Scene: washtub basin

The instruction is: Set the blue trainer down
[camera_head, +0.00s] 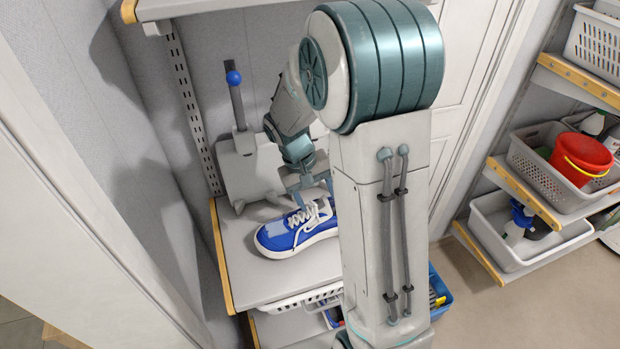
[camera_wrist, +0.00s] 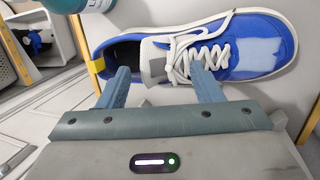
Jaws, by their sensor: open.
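The blue trainer (camera_head: 297,229) has white laces and a white sole. In the head view it rests upright on a grey shelf (camera_head: 262,284), with its toe to the left. My gripper (camera_head: 311,199) is just above its ankle end, and my arm hides part of the heel. In the wrist view the trainer (camera_wrist: 222,48) lies across the top of the picture, heel left and toe right. My gripper (camera_wrist: 165,82) is open there, its two fingers apart over the near side of the trainer. I cannot tell whether the fingers touch it.
A light grey object (camera_head: 245,165) with a blue-knobbed post (camera_head: 234,78) stands behind the trainer. A white basket (camera_head: 310,299) sits under the shelf. At the right, shelves hold baskets, a red bucket (camera_head: 582,157) and a white bin (camera_head: 530,232). The shelf left of the trainer is clear.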

